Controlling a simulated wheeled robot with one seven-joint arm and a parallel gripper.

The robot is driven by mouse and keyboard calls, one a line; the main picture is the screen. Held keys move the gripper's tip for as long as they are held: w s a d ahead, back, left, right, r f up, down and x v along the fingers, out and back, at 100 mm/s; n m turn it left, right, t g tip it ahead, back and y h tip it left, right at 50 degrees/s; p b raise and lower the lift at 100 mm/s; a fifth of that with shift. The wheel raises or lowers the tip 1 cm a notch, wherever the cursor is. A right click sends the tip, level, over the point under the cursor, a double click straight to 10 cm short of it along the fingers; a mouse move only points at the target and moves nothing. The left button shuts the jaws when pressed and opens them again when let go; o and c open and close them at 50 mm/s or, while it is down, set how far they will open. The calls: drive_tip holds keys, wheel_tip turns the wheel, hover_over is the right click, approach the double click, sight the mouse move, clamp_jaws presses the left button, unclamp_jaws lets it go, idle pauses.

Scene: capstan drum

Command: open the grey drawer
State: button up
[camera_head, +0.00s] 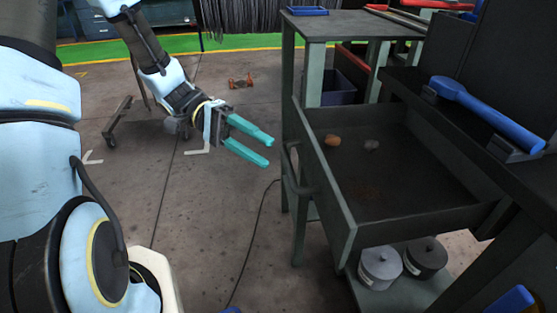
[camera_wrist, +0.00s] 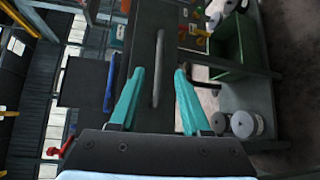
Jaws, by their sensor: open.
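The grey drawer (camera_head: 326,190) stands pulled out from the dark workbench, its inside in view from above. A brown lump (camera_head: 333,141) and a smaller grey lump (camera_head: 372,146) lie on its floor. A bar handle (camera_head: 297,175) is on its front panel, facing my arm. My gripper (camera_head: 269,152) has teal fingers spread apart and empty, left of the drawer front with a gap between. In the wrist view, the handle (camera_wrist: 158,50) shows as an upright bar ahead of and between the open fingertips, not touched as far as I can tell.
A blue-handled tool (camera_head: 487,113) lies on the bench top. Two round weights, one light grey (camera_head: 380,267) and one dark (camera_head: 425,258), sit on the lower shelf. A blue tray (camera_head: 307,11) is on the table behind. The floor left of the drawer is mostly clear, with a thin cable.

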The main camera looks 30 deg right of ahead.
drive_tip(key=v, duration=0.3)
drive_tip(key=shift+w+a, duration=0.2)
drive_tip(key=shift+w, duration=0.1)
drive_tip(key=w+a+r+n+t+y+p, duration=0.2)
drive_tip(key=w+a+n+t+p, duration=0.1)
drive_tip(key=a+t, duration=0.2)
drive_tip(key=w+a+r+n+t+y+p, duration=0.2)
drive_tip(key=a+n+t+p, duration=0.1)
drive_tip(key=a, duration=0.6)
drive_tip(key=w+a+r+n+t+y+p, duration=0.3)
drive_tip(key=a+t+p, duration=0.1)
drive_tip(key=a+t, duration=0.3)
drive_tip(key=shift+w+a+n+t, duration=0.3)
drive_tip(key=shift+a+n+t, duration=0.1)
drive_tip(key=shift+t, duration=0.2)
